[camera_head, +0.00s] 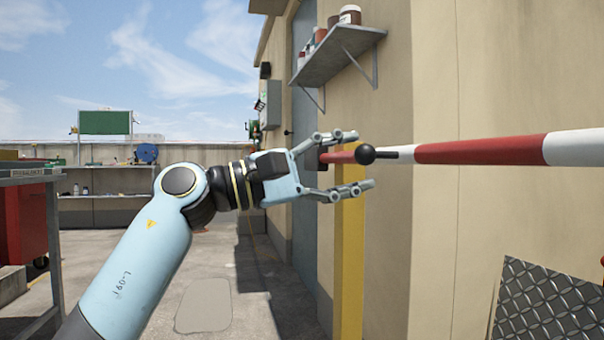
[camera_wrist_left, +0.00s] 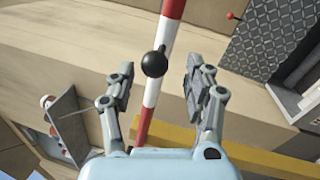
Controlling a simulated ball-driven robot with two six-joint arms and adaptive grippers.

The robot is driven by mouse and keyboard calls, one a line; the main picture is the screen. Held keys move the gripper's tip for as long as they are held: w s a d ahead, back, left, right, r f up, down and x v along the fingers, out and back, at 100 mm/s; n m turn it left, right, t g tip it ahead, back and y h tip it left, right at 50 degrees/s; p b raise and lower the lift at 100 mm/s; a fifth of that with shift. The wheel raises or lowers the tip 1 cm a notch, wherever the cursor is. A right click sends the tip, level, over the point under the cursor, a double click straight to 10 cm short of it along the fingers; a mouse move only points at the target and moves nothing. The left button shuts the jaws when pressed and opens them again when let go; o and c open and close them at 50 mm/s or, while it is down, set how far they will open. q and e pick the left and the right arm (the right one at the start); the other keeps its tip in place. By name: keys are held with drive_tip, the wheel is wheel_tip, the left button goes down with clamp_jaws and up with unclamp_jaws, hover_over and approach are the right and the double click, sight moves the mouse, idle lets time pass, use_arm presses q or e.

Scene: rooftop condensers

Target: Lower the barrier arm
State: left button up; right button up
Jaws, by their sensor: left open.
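The barrier arm (camera_head: 485,152) is a red and white striped pole, about level, running out to the right in the head view. A black ball knob (camera_head: 365,154) sits on it near the yellow post (camera_head: 349,255). My left gripper (camera_head: 365,161) is open, with its fingers pointing at the knob from the left. In the left wrist view the knob (camera_wrist_left: 154,63) and the striped arm (camera_wrist_left: 151,100) lie between the two open fingers (camera_wrist_left: 160,85), with no visible finger contact. My right gripper is not in view.
A wall shelf (camera_head: 340,52) with jars hangs above the gripper. A diamond-plate panel (camera_head: 545,305) stands at the lower right. A red bin (camera_head: 25,222) and a metal bench edge are at the left. The floor between is mostly clear.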

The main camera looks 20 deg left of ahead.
use_arm(q)
drive_tip(key=v, duration=0.9)
drive_tip(key=shift+s+a+f, duration=0.1)
drive_tip(key=shift+f, duration=0.1)
